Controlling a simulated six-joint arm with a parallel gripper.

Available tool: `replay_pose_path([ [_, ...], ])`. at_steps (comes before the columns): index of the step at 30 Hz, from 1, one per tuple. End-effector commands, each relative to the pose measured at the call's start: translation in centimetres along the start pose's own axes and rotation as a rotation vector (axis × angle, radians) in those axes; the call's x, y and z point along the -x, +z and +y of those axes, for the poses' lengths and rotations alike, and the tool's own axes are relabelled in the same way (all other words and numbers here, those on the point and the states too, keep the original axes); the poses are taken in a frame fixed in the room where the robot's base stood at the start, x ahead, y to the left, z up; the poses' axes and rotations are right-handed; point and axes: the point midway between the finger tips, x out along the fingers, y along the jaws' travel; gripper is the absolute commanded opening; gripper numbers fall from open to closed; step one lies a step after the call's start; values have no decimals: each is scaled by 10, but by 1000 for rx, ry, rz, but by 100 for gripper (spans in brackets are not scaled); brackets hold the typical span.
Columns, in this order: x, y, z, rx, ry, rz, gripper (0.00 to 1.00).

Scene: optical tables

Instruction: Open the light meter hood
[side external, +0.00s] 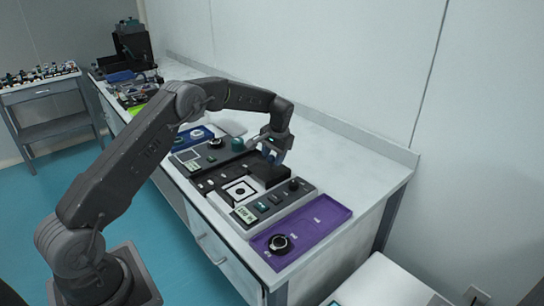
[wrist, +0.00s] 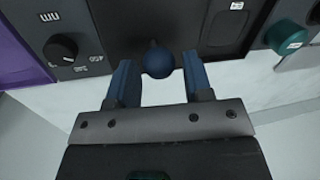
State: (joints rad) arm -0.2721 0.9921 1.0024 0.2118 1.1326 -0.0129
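The light meter (side external: 283,205) is a grey device on the bench with a small display, buttons and a white square with a black pattern. A dark block, apparently its hood (side external: 268,172), sits at the back of it, below my gripper. In the wrist view a round dark blue knob (wrist: 158,63) sticks out from a dark surface. My gripper (wrist: 158,68) has its two blue fingers apart, one on each side of the knob, with a gap visible at least on the right. In the side view my gripper (side external: 273,152) points down over the device's back edge, and the knob is not clear there.
A purple tray (side external: 318,222) with a black round knob (side external: 280,244) lies at the near right. Another grey device with a green knob (side external: 238,144) stands to the left, beside a blue tray (side external: 190,139). Bare white bench lies behind the devices.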

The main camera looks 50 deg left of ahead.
Motion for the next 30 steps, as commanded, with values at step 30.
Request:
replay_pose_path([
  [30, 117, 0, 0, -1, 0, -3, 56],
])
